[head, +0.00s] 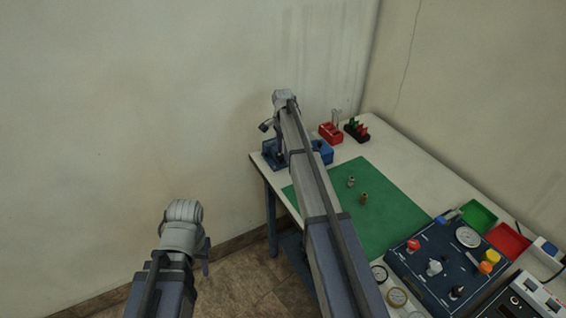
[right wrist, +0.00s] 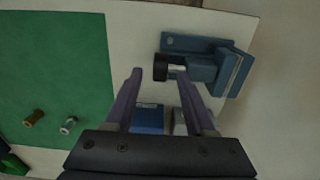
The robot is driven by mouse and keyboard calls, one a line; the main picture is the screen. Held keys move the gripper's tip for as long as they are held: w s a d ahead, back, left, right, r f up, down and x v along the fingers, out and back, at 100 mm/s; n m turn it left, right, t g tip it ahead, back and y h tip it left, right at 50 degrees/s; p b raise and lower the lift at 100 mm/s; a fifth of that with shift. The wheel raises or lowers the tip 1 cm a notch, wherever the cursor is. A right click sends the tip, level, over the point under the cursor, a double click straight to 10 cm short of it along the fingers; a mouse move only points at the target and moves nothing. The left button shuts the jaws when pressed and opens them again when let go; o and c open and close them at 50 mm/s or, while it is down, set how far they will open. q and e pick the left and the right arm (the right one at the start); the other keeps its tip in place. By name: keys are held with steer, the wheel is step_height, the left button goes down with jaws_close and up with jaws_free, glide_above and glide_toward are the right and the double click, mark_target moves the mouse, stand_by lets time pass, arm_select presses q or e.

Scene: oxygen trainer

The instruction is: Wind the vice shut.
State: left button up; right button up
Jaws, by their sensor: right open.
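The blue vice (right wrist: 205,68) is bolted near the table's edge in the right wrist view. A dark round knob (right wrist: 160,67) sits at its left end on a short silver screw (right wrist: 177,69). I cannot tell how wide its jaws stand. In the head view the vice (head: 268,152) is partly hidden behind my right arm. My right gripper (right wrist: 160,74) is open, its two fingertips apart on either side of the knob's lower edge in the picture; I cannot tell whether they touch it. My left gripper (head: 206,258) hangs off the table, far from the vice, its fingers unclear.
A blue bin (head: 322,151), a red bin (head: 330,133) and a dark rack (head: 357,131) stand near the vice. Two small fittings stand on the green mat (head: 385,205). A blue gauge panel (head: 440,262) and red and green trays lie to the right.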

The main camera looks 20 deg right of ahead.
step_height(320, 180, down, 4)
steer(key=shift+r+b, duration=0.2)
steer(key=shift+b, duration=1)
arm_select(q)
step_height(320, 180, down, 4)
steer(key=shift+r, duration=0.25)
arm_select(e)
steer(key=shift+r, duration=0.1)
jaws_close()
